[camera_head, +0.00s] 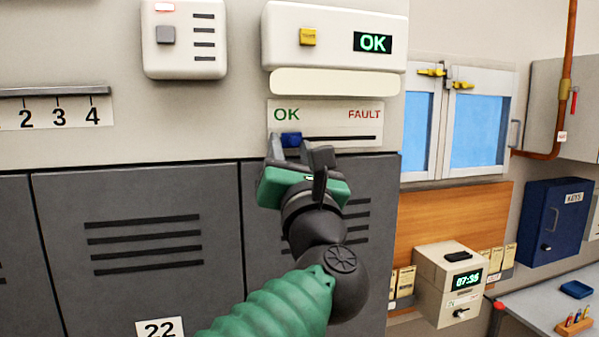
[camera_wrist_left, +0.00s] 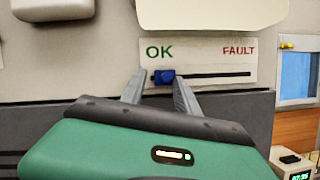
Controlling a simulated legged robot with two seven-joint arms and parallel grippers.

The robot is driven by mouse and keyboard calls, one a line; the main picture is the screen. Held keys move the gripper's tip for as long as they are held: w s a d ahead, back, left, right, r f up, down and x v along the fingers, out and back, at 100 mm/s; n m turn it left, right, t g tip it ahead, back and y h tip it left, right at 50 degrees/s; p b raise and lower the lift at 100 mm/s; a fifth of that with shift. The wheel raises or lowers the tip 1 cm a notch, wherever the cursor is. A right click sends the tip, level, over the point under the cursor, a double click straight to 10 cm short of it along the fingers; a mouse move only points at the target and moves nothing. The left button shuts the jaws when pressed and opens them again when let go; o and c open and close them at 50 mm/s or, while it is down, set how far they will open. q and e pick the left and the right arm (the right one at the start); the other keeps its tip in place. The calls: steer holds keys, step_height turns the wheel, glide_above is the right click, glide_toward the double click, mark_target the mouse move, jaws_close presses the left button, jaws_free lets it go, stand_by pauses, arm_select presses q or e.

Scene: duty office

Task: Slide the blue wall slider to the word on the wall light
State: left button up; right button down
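The blue wall slider (camera_head: 291,140) sits at the left end of its dark slot, under the green word OK (camera_head: 286,115). The red word FAULT (camera_head: 364,114) is at the slot's right end. The wall light (camera_head: 373,42) above reads OK in green. My left gripper (camera_head: 293,152) is just below and in front of the slider. In the left wrist view, its two fingers (camera_wrist_left: 158,88) are apart, with the blue slider (camera_wrist_left: 164,76) showing between their tips; I cannot tell whether they touch it. My right gripper is not in view.
Above the slider plate is a pale rounded bar (camera_head: 335,82) and a yellow button (camera_head: 308,37). Dark lockers (camera_head: 140,240) stand below. A white switch box (camera_head: 184,58) is to the left. A clock box (camera_head: 450,285) and a blue key cabinet (camera_head: 553,225) are at the right.

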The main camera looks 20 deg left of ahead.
arm_select(q)
steer(key=b+v, duration=0.8)
steer(key=v, duration=0.8)
steer(key=shift+d, duration=0.25)
steer(key=shift+w, duration=0.1)
